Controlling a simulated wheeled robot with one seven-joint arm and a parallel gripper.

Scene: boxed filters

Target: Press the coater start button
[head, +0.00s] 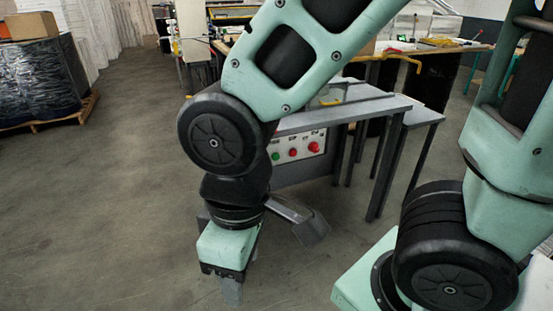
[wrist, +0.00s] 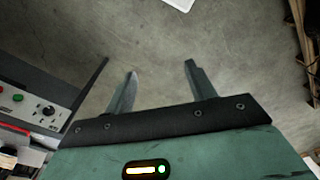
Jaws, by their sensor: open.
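The coater's pale control panel (head: 284,161) is on the front of a grey machine, behind my arm in the head view. It carries a small green button (head: 276,156), a small red button (head: 293,152) and a larger red button (head: 314,147). In the wrist view the panel is at the left edge, with the green button (wrist: 17,98) and a black knob (wrist: 48,110). My gripper (head: 232,290) hangs low over the floor, in front of the machine and apart from the panel. Its two fingers (wrist: 160,68) are spread with nothing between them.
A grey metal piece (head: 309,228) juts out low beside my gripper. The machine's grey top (head: 345,111) and legs stand to the right. A wrapped load (head: 37,80) on a wooden pallet (head: 50,121) is at the left. The floor at left is clear.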

